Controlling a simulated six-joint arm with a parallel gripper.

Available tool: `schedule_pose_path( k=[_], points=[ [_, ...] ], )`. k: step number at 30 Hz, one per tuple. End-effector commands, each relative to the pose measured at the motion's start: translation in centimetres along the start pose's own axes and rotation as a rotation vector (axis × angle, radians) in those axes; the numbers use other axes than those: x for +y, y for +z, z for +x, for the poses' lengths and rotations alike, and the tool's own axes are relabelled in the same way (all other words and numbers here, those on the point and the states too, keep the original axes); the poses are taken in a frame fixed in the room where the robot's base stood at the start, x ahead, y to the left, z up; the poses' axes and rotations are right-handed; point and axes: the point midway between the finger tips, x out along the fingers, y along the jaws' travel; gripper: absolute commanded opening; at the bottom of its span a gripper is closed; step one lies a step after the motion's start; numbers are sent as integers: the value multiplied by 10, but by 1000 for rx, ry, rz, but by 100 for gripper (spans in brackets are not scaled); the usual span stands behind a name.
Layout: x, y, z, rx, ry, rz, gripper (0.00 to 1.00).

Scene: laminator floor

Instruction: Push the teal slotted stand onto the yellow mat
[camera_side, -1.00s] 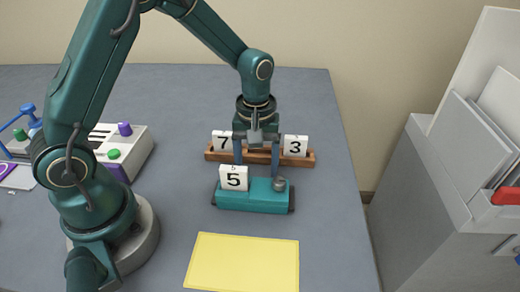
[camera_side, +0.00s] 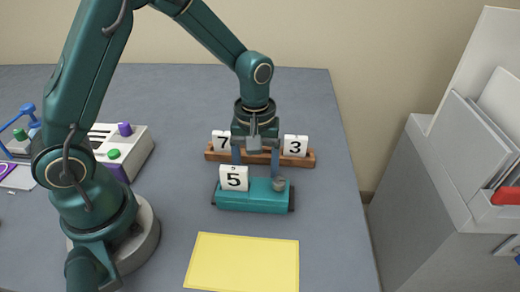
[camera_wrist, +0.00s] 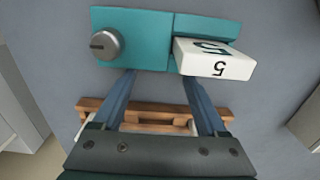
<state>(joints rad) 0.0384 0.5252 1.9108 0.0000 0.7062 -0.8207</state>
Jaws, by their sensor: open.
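The teal slotted stand (camera_side: 256,199) is on the grey table, with a white number 5 tile (camera_side: 234,178) standing on its left part and a grey knob (camera_side: 279,184) at its right. In the wrist view the stand (camera_wrist: 145,50) is beyond the fingertips. The yellow mat (camera_side: 243,263) lies flat on the table in front of the stand, with a gap between them. My gripper (camera_side: 256,165) is open, its two fingers apart, just behind the stand; in the wrist view the fingertips (camera_wrist: 160,75) are close to its edge. Whether they touch it is unclear.
A wooden rack (camera_side: 260,155) with white 7 and 3 tiles stands behind the stand. A white device (camera_side: 120,148) with coloured knobs is at the left. Bare table surrounds the mat. A grey cabinet (camera_side: 425,190) with panels is at the right, beyond the table edge.

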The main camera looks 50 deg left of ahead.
Motion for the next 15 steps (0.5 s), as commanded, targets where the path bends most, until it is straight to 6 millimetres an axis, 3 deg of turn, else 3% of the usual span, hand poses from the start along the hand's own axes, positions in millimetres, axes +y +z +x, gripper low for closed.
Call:
schedule_pose_path(
  k=[15],
  points=[
    [0,7,0,1,1,0,75]
  ],
)
